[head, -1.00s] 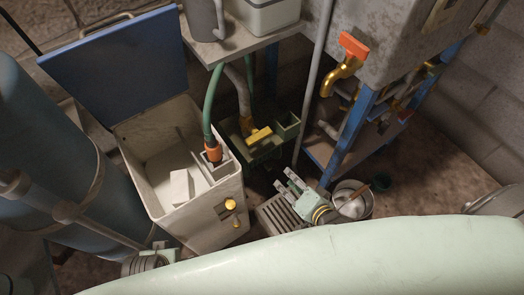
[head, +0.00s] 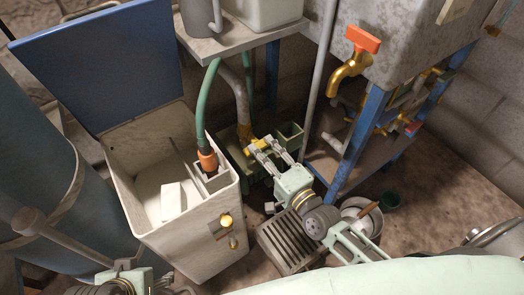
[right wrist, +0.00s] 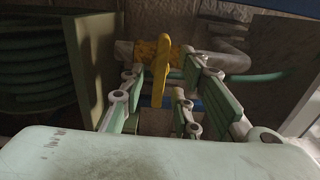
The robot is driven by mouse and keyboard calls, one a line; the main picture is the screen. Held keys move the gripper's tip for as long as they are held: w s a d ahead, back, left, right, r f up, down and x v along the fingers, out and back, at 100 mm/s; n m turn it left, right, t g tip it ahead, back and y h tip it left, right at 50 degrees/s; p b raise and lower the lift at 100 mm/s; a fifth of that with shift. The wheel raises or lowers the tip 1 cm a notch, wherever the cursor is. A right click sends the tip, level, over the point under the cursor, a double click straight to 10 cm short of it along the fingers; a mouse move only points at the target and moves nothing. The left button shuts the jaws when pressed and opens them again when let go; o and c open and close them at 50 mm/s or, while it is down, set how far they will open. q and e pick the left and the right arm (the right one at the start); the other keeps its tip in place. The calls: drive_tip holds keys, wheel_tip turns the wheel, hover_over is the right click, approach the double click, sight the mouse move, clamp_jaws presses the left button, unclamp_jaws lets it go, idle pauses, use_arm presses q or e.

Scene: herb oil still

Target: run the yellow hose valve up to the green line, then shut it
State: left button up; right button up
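The yellow hose valve (head: 260,145) sits low by the wall, on the pipe under the shelf. In the right wrist view its yellow lever (right wrist: 160,72) points down, crosswise to its yellow body (right wrist: 148,50). My right gripper (head: 274,151) is at the valve with its fingers apart. In the right wrist view the lever lies between the fingers (right wrist: 165,80), with gaps on both sides. A green hose (head: 203,105) with an orange connector runs into the open white box (head: 190,243). I cannot make out a green line. My left gripper (head: 112,284) is partly cut off at the bottom left.
A green crate (head: 290,135) stands beside the valve. The shelf (head: 235,42) is above, and a grey pole (head: 318,85) and blue stand leg (head: 355,145) are to the right. A slatted grate (head: 285,243) and a bowl (head: 362,212) are on the floor.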

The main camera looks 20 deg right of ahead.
drive_tip(key=shift+w+a, duration=0.2)
drive_tip(key=shift+w, duration=0.35)
clamp_jaws()
